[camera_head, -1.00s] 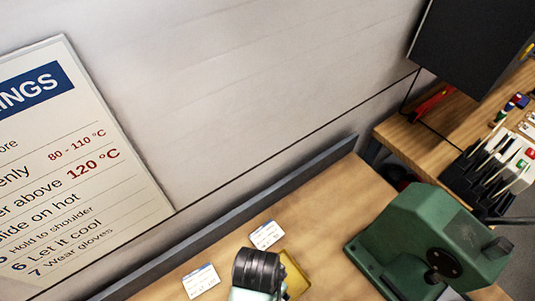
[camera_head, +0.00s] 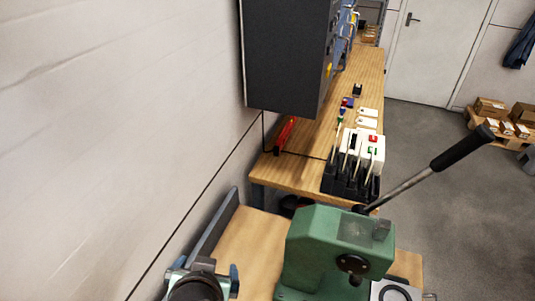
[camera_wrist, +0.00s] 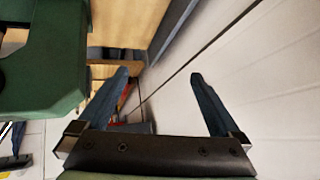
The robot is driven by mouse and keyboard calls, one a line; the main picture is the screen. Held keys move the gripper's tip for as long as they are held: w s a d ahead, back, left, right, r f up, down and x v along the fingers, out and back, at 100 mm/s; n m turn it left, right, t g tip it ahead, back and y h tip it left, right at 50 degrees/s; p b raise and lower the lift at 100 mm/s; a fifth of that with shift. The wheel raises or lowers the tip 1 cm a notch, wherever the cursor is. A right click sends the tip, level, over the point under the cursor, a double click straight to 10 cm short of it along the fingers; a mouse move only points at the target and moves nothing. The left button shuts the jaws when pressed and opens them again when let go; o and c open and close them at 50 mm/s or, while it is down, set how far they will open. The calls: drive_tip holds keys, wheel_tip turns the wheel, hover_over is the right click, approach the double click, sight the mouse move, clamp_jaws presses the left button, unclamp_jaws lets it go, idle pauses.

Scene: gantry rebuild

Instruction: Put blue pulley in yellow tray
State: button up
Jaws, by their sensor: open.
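My gripper (camera_head: 205,267) shows at the bottom of the head view, over the near bench beside the green press. In the wrist view my gripper (camera_wrist: 158,85) has its two blue-grey fingers spread wide, with nothing between them. I cannot make out a blue pulley in either current view. No yellow tray is visible now. Small blue and red pieces (camera_head: 347,103) lie on the far bench, too small to identify.
The green press (camera_head: 325,245) with its long lever (camera_head: 430,170) stands right of my gripper. A dark cabinet (camera_head: 288,55) hangs above the far bench (camera_head: 310,115), which holds a black rack (camera_head: 345,182) of tools.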

drive_tip(key=w+d+r+t, duration=0.2)
drive_tip(key=w+r+t, duration=0.1)
drive_tip(key=r, duration=0.7)
drive_tip(key=w+d+r+t, duration=0.2)
drive_tip(key=r+t, duration=0.2)
drive_tip(key=r, duration=0.5)
drive_tip(key=w+d+r+t, duration=0.1)
drive_tip(key=w+r+t, duration=0.2)
drive_tip(key=r, duration=0.7)
drive_tip(key=s+d+r+t, duration=0.2)
drive_tip(key=s+r+t, duration=0.1)
drive_tip(key=r, duration=0.4)
drive_tip(key=s+d+r+n+t+h, duration=0.1)
drive_tip(key=s+d+r+t, duration=0.1)
drive_tip(key=r, duration=0.5)
drive_tip(key=s+d+r+t+h, duration=0.1)
drive_tip(key=s+d+r+t, duration=0.1)
drive_tip(key=s+r+t, duration=0.2)
wheel_tip(320, 180, up, 4)
drive_tip(key=shift+s+r, duration=0.1)
drive_tip(key=shift+s, duration=0.9)
